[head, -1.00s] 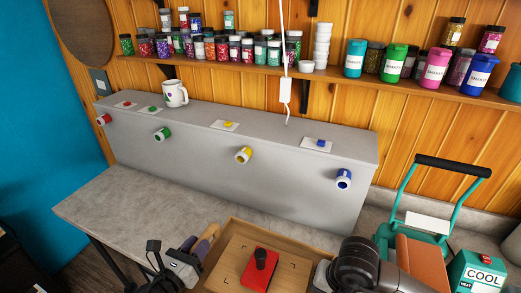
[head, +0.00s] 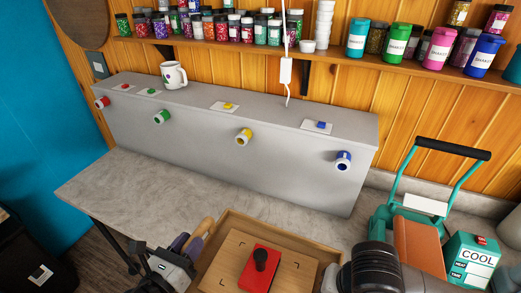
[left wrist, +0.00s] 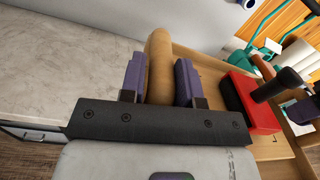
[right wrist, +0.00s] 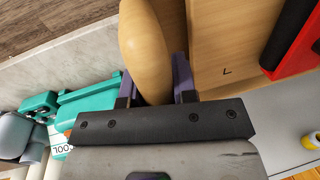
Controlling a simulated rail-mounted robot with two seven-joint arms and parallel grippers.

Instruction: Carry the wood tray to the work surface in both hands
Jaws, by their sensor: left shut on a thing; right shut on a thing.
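The wood tray (head: 226,222) is at the bottom middle of the head view, over or at the front of the grey work surface (head: 150,190); I cannot tell if it touches. A red block with a black knob (head: 260,265) sits in it on a board with corner marks. My left gripper (head: 185,255) is shut on the tray's left handle, which shows between the purple fingers in the left wrist view (left wrist: 160,65). My right gripper is shut on the other handle (right wrist: 145,50), seen in the right wrist view; in the head view my right arm hides it.
A long grey box with coloured rolls (head: 230,130) stands along the back of the surface, a mug (head: 173,75) on top. A teal press (head: 405,225) and a teal COOL box (head: 470,260) stand right. The surface left of the tray is clear.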

